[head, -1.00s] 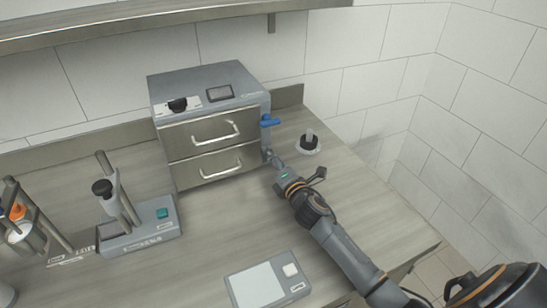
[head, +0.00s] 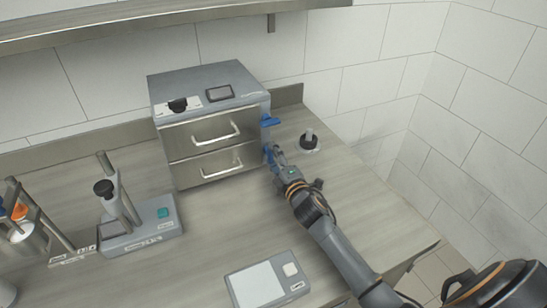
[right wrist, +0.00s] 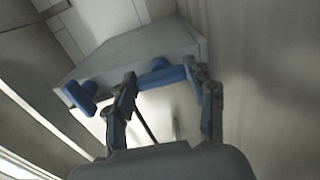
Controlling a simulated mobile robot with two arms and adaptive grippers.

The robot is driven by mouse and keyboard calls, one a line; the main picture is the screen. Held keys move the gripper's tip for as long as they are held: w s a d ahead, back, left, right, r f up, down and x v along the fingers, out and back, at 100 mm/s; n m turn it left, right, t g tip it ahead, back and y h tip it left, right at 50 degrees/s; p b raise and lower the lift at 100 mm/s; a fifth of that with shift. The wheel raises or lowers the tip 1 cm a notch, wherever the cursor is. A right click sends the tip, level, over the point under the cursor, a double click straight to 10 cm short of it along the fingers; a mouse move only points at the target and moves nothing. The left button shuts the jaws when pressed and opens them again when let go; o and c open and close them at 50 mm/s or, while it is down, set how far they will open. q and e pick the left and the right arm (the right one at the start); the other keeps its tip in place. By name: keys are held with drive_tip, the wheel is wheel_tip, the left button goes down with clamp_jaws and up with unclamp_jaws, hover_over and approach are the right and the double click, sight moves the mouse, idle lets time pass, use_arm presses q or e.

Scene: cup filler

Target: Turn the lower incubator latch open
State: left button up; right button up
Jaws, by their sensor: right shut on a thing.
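The grey incubator (head: 206,80) stands against the back wall with two drawers shut. Its blue upper latch (head: 271,121) sticks out sideways from the right side; it also shows in the right wrist view (right wrist: 79,96). The blue lower latch (head: 267,152) is below it, partly hidden by my right gripper (head: 273,156). In the right wrist view, the lower latch (right wrist: 160,76) spans between the two fingers of my right gripper (right wrist: 160,80), which is shut on it. My left gripper is not in view.
A dark-topped item on a white base (head: 308,143) stands just right of my right gripper. A flat device with a pale panel (head: 262,284) lies at the front. A stand with a black knob (head: 140,231) is at left. The counter between them is clear.

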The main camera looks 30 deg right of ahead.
idle(0.3)
drive_tip(key=o, duration=1.2)
drive_tip(key=shift+c, duration=0.2)
drive_tip(key=s, duration=1.2)
drive_tip(key=shift+a, duration=0.35)
